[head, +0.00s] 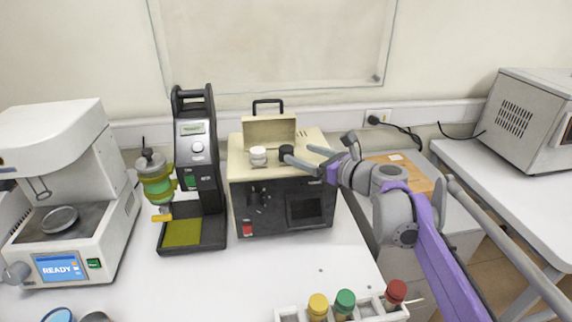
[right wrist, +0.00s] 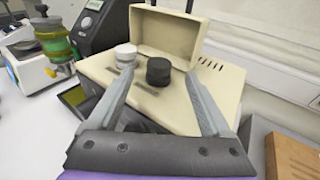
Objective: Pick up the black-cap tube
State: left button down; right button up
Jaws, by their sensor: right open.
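The black-cap tube (head: 286,150) stands in the top of a beige and black machine (head: 245,172); only its black cap shows, and its body is hidden. In the right wrist view the black cap (right wrist: 158,70) lies between the two fingers, near their tips. My right gripper (head: 304,157) is open and reaches over the machine top from the right. I cannot tell whether the fingers touch the cap. A white-capped piece (head: 258,155) stands just left of the black cap. My left gripper is not in view.
The machine's raised lid (head: 268,131) stands behind the caps. A black stand with a green vessel (head: 155,178) is to the left, and a white READY device (head: 60,265) farther left. A rack (head: 290,316) with yellow, green and red caps is at the front. The middle tabletop is clear.

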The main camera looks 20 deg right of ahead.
aim_at(291, 151)
jog(key=x, duration=0.5)
jog(key=shift+w+a+f, duration=0.1)
jog(key=shift+f, duration=0.05)
grip_shut()
